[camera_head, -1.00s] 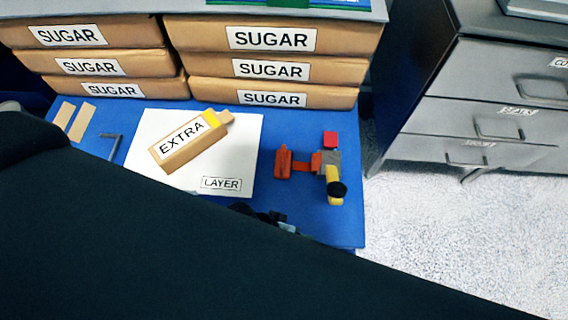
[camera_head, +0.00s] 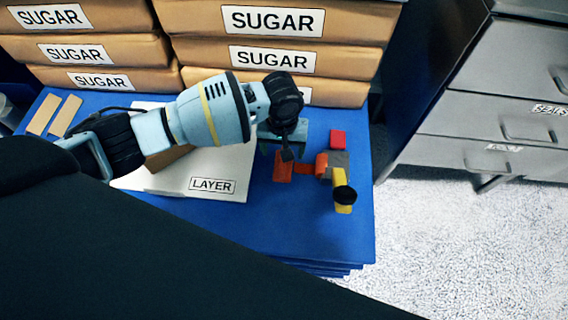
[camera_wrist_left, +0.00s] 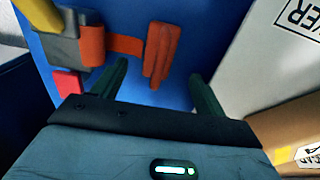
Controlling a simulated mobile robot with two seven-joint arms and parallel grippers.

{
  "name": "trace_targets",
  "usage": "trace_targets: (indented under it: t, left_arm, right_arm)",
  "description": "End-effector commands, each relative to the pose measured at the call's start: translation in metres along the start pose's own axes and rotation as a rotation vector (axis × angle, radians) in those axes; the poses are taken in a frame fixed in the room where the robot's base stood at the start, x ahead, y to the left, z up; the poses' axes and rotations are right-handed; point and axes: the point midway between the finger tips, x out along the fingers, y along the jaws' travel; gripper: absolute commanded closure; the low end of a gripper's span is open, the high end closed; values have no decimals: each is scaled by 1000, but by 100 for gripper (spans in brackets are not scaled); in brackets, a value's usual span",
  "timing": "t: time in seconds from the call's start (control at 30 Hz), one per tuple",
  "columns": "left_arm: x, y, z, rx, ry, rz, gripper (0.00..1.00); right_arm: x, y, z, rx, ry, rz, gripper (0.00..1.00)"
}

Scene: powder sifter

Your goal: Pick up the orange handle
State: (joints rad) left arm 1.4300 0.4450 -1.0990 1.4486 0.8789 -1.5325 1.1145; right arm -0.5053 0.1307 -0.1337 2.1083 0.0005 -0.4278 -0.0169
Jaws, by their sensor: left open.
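The orange handle (camera_head: 283,172) is an upright-looking orange piece on the blue table, joined by an orange bar to a grey block (camera_head: 340,158) with a yellow part (camera_head: 343,203). In the left wrist view the orange handle (camera_wrist_left: 161,52) lies just ahead of my left gripper, in line with the gap between the fingers. My left gripper (camera_head: 287,150) is open and empty, at the handle's far end in the head view; its two fingers (camera_wrist_left: 157,75) are apart in the wrist view. I cannot tell whether they touch the handle. My right gripper is not in view.
Stacked sugar bags (camera_head: 277,57) stand along the back. A white board marked LAYER (camera_head: 180,186) lies left of the handle, with the EXTRA bag on it mostly hidden by my arm. A red block (camera_head: 338,138) sits beside the grey block. A grey drawer cabinet (camera_head: 500,110) stands right.

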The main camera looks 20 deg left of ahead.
Motion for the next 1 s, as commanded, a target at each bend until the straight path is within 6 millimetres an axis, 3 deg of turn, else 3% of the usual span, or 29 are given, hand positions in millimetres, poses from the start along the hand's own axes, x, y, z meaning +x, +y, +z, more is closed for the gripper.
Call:
trace_targets:
  t: [0.23,0.5,0.67,1.0]
  left_arm:
    - [-1,-2,-4,-9,1,-12,27]
    - [24,-2,-4,-8,0,-11,27]
    - [26,-2,-4,-7,2,-10,27]
    - [70,0,-4,-8,0,-11,27]
  right_arm:
    - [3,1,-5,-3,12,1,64]
    - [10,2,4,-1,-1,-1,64]
    - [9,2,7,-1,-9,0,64]
    - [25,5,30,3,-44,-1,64]
